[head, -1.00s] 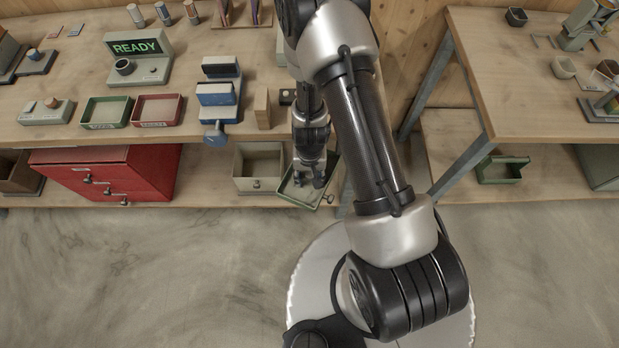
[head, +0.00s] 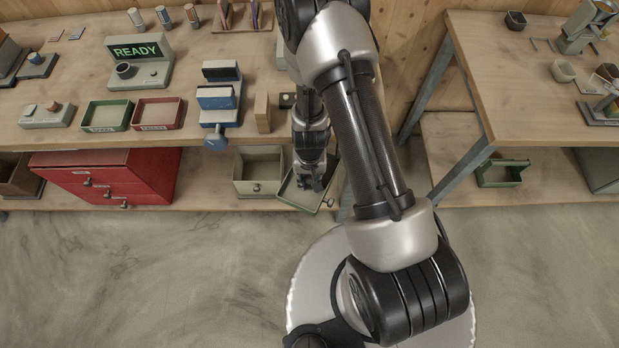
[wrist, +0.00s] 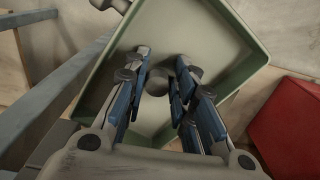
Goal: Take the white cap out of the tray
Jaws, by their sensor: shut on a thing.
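The tray (head: 287,196) is a shallow green box on the lower shelf, turned at an angle. It fills much of the wrist view, and its inner wall shows there (wrist: 225,22). My gripper (head: 318,186) reaches down into it from above. In the wrist view my gripper (wrist: 161,75) has its blue-padded fingers on either side of a small round thing. This looks like the cap (wrist: 157,83), shaded to grey and partly hidden by the fingers. I cannot tell whether it touches the tray floor. The head view hides the cap.
A beige open box (head: 258,170) stands just left of the tray, and a red drawer cabinet (head: 105,175) farther left. The worktop edge (head: 165,141) runs above the shelf. A grey table leg (head: 455,160) stands to the right.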

